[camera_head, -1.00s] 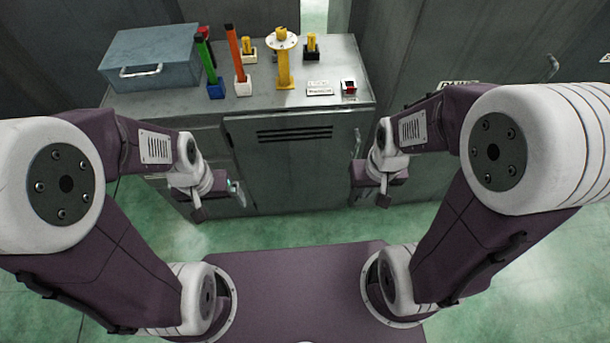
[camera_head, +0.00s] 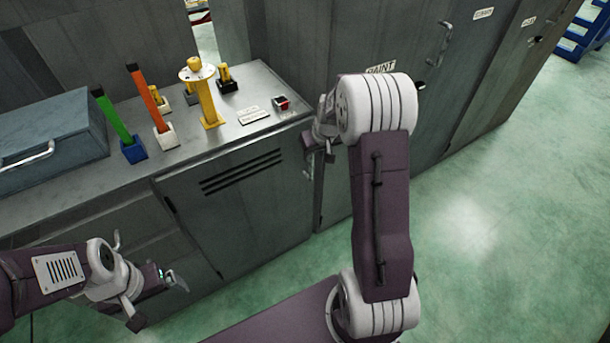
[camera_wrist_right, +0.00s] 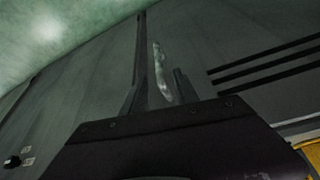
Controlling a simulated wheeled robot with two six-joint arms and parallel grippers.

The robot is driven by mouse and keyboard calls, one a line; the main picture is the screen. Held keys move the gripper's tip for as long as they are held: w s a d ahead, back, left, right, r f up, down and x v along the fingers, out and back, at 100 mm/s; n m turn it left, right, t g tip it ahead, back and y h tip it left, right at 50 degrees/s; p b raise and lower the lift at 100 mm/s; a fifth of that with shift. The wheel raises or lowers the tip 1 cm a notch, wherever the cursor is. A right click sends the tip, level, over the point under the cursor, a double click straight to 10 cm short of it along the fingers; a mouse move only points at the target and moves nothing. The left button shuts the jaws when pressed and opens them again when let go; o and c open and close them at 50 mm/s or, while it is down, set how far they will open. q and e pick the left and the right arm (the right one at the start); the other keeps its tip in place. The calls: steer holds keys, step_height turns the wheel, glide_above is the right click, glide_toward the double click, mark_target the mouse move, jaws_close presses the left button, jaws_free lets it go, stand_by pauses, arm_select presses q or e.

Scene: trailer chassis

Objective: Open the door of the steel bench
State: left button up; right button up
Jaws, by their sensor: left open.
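The steel bench (camera_head: 135,185) stands ahead with its grey slotted door (camera_head: 245,205) closed. The door's upright bar handle (camera_head: 310,178) is near its right edge, partly hidden behind my right gripper. My right gripper (camera_head: 314,150) is open at the upper part of the handle. In the right wrist view the pale handle (camera_wrist_right: 160,72) shows between the two spread fingers of the right gripper (camera_wrist_right: 158,90). I cannot tell whether they touch it. My left gripper (camera_head: 160,302) is open and empty, low in front of the bench's left part.
On the bench top are a blue-grey box (camera_head: 50,140), a green bar (camera_head: 113,118), an orange bar (camera_head: 148,98), a yellow stand (camera_head: 207,95) and a red switch (camera_head: 282,103). Grey cabinets (camera_head: 450,90) stand at the right. The green floor (camera_head: 480,230) is clear at the right.

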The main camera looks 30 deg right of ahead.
mark_target(312, 162)
steer(key=b+x, duration=0.1)
steer(key=x, duration=0.7)
steer(key=shift+d, duration=0.1)
steer(key=shift+w+f, duration=0.2)
steer(key=shift+f, duration=0.15)
jaws_close()
stand_by(0.9)
